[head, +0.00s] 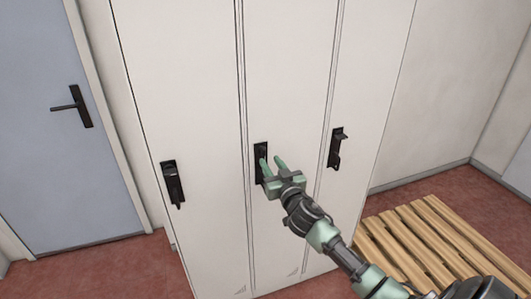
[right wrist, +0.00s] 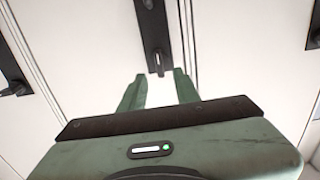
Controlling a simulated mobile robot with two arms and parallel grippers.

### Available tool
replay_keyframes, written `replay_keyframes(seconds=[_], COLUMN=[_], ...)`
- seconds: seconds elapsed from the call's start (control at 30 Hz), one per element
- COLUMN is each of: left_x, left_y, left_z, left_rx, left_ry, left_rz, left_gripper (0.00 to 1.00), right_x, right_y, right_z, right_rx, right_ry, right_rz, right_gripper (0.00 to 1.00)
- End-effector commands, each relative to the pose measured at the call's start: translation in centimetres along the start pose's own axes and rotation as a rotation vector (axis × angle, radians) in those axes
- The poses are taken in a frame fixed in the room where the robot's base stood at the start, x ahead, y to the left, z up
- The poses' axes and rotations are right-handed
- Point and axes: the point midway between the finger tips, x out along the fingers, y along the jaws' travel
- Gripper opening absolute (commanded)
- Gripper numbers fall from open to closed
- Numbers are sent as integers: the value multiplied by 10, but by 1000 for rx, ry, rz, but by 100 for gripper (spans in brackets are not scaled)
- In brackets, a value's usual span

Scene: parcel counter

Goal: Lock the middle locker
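The middle locker (head: 285,80) is a tall off-white door, closed in the row. Its black latch plate (head: 260,149) is partly behind my right gripper in the head view. In the right wrist view, the latch (right wrist: 151,22) has a short dark lever (right wrist: 157,62) pointing toward the gripper. My right gripper (head: 272,161) is open, its two green fingers apart and empty. In the right wrist view the fingertips (right wrist: 160,79) sit either side of the lever's lower end. I cannot tell whether they touch it. My left gripper is not in view.
The left locker has a black latch (head: 173,183) with its lever hanging down. The right locker has another black latch (head: 336,148). A slatted wooden pallet (head: 420,235) lies on the red floor at right. A blue-grey door (head: 60,150) stands at left.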

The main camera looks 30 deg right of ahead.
Motion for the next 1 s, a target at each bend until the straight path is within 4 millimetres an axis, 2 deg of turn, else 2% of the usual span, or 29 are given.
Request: replay_keyframes(seconds=[0.1, 0.3, 0.67, 0.7, 0.8, 1.0], left_x=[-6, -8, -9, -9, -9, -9], left_y=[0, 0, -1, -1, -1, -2], left_z=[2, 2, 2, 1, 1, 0], left_rx=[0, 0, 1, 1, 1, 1], left_ry=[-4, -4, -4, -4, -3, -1], left_rz=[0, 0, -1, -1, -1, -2], left_gripper=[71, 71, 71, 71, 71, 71], right_x=[22, 47, 54, 54, 54, 54], right_y=[0, 0, 0, 0, 0, 0], right_z=[-2, 0, 1, 1, 1, 1], right_rx=[-1, 1, -1, -1, -1, -1], right_ry=[0, -1, -2, -2, -2, -2], right_rz=[2, 0, 0, 0, 0, 0], right_gripper=[32, 32, 32, 29, 1, 0])
